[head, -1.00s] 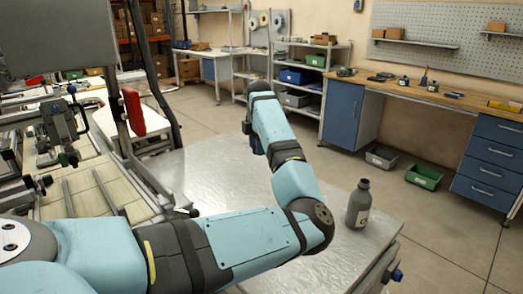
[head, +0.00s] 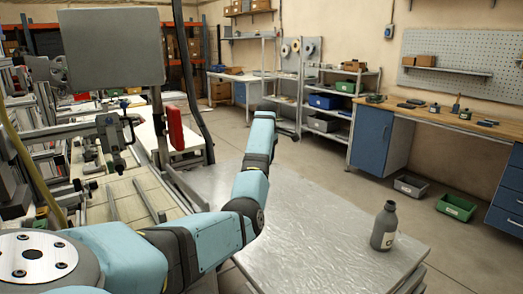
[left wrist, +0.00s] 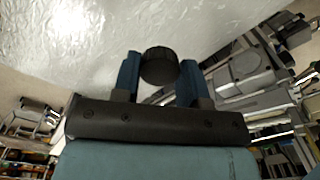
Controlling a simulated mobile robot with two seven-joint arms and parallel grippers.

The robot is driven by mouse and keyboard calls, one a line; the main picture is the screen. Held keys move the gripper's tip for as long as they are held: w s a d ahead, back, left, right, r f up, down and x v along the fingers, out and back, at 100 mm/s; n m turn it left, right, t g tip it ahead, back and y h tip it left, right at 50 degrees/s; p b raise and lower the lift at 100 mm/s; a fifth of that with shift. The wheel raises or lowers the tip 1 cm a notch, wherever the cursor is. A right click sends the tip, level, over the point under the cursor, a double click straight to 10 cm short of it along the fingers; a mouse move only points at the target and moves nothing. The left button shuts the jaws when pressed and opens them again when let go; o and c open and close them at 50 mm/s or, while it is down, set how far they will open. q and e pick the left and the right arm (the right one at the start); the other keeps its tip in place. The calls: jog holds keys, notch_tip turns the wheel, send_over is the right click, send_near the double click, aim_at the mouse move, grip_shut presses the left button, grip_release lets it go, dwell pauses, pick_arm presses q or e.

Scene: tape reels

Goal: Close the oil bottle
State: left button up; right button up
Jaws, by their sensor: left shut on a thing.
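A dark grey oil bottle (head: 383,230) with a pale label stands upright near the right edge of the metal-topped table (head: 330,225). Its neck is narrow and too small to make out in detail. My left gripper (left wrist: 158,72) is shut on a round black ribbed cap (left wrist: 159,64), held between its two blue fingers in the left wrist view. In the head view my left arm reaches away over the table, well apart from the bottle, and the cap cannot be made out there. My right gripper is not in view.
The tabletop between my left arm and the bottle is clear. A machine with a grey panel (head: 111,47) and a red part (head: 175,128) stands at left. A blue cabinet workbench (head: 371,140), shelves (head: 355,105) and a green bin (head: 456,207) are beyond.

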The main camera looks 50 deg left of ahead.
pick_arm(q)
jog(key=w+d+f+m, duration=0.2)
jog(key=d+m, duration=0.5)
jog(key=d, duration=0.3)
jog(key=w+d+f+m, duration=0.25)
jog(key=d+m, duration=0.45)
jog(key=d, duration=0.4)
jog(key=s+d+f+m, duration=0.2)
jog(key=s+d+m, duration=0.2)
jog(key=d, duration=0.8)
jog(key=s+d+f+m, duration=0.3)
jog(key=s+d+m, duration=0.2)
jog(key=s+d, duration=0.4)
jog(key=d, duration=0.3)
jog(key=shift+d+f, duration=0.15)
jog(key=shift+f, duration=0.15)
